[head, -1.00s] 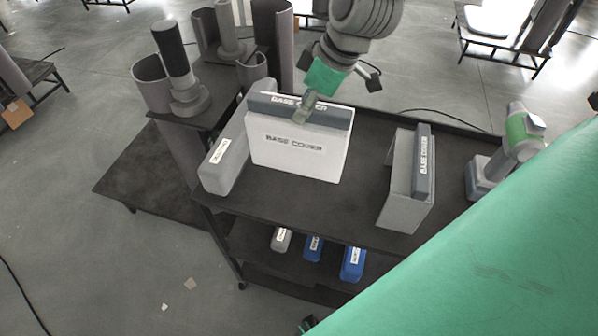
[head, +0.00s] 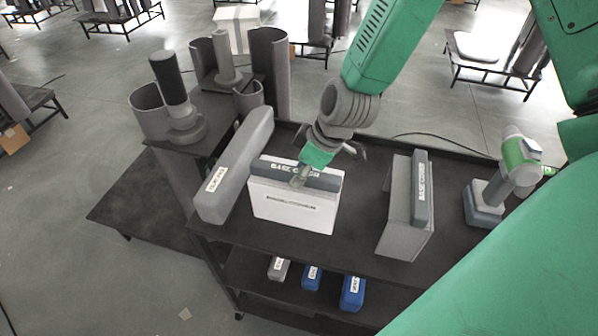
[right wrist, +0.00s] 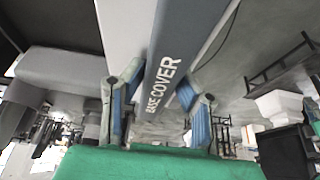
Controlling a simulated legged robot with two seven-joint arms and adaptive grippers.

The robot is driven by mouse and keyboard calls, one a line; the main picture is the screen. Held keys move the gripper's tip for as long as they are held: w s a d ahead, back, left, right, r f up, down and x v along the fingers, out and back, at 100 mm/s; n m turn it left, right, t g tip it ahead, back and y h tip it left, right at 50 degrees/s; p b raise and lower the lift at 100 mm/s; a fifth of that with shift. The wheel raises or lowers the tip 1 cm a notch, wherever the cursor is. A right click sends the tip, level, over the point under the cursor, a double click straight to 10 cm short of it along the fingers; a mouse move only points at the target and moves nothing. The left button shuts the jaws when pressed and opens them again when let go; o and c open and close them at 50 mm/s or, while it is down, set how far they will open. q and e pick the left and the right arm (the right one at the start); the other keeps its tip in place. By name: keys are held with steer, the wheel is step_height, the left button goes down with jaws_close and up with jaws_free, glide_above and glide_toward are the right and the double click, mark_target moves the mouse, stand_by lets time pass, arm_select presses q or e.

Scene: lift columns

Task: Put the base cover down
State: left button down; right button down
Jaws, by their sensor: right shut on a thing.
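The base cover is a white panel with a dark grey strip along its top, lettered BASE COVER (head: 291,205). It is upright at the left part of the black table top (head: 350,235); I cannot tell whether its lower edge touches. My right gripper (head: 303,176) comes from above and is shut on the dark strip. In the right wrist view, its blue-padded fingers (right wrist: 158,100) stand on both sides of the lettered strip (right wrist: 165,80). A second piece lettered BASE COVER (head: 404,205) stands further right on the table. My left gripper is not in view.
A long grey case (head: 235,165) lies close left of the held cover. A green-banded tool (head: 518,165) stands at the table's right. Blue cases (head: 352,291) lie on the lower shelf. Table top is bare between the two covers.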

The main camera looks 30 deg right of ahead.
steer(key=c, duration=1.2)
jaws_free()
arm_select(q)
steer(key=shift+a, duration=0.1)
arm_select(e)
steer(key=shift+a, duration=0.15)
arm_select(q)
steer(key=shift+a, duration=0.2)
arm_select(e)
steer(key=shift+a+r, duration=0.1)
steer(key=shift+a, duration=0.05)
steer(key=v, duration=1.1)
steer(key=shift+w+p, duration=0.1)
steer(key=shift+p, duration=0.2)
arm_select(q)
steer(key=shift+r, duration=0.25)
arm_select(e)
steer(key=shift+s+r, duration=0.2)
steer(key=shift+r, duration=0.25)
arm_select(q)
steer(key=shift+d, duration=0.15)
arm_select(e)
steer(key=shift+d, duration=0.25)
